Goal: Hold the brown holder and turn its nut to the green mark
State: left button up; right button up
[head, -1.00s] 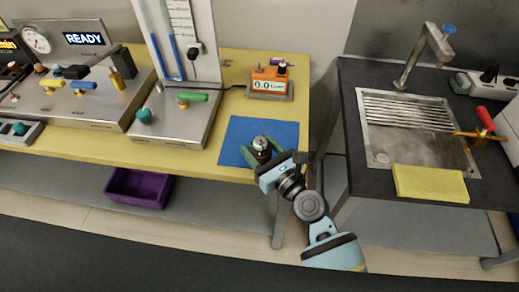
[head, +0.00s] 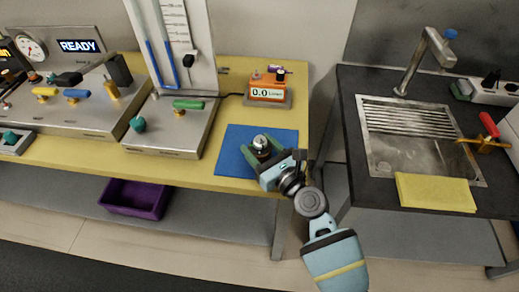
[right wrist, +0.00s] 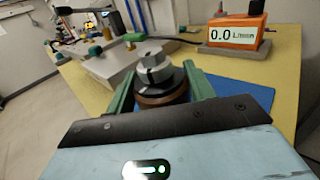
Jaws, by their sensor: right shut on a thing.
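The brown holder (right wrist: 165,98) stands upright on the blue mat, with a dark ring above its brown base. Its silver nut (right wrist: 150,52) sits on top, with a dark slot in its side. In the head view the nut (head: 260,142) shows above my right gripper (head: 264,154). The gripper's two green fingers lie on either side of the holder and are shut on it, low at its body; the fingers also show in the right wrist view (right wrist: 162,90). I cannot make out a green mark on the holder. My left gripper is not in view.
The blue mat (head: 231,155) lies on the yellow table (head: 185,176). An orange meter (head: 267,94) reading 0.0 stands behind it. A steel panel box (head: 165,140) is to the left. A dark sink counter (head: 362,192) stands to the right, past a gap.

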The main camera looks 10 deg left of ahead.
aim_at(262, 139)
jog(key=shift+w+f+b, duration=0.25)
jog(key=shift+w+b, duration=0.2)
jog(key=shift+w, duration=0.5)
jog(key=shift+w+f+b, duration=0.25)
jog(key=shift+w+b, duration=0.2)
jog(key=shift+w, duration=0.5)
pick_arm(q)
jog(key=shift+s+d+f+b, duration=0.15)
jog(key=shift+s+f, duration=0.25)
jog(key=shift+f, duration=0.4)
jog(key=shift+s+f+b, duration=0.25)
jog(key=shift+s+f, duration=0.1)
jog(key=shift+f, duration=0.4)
pick_arm(e)
jog(key=shift+w+f, duration=0.15)
jog(key=shift+w, duration=0.65)
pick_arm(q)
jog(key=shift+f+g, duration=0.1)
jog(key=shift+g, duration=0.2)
pick_arm(e)
jog(key=shift+f, duration=0.25)
jog(key=o, duration=0.6)
jog(key=c, duration=0.7)
jog(key=shift+c, duration=0.3)
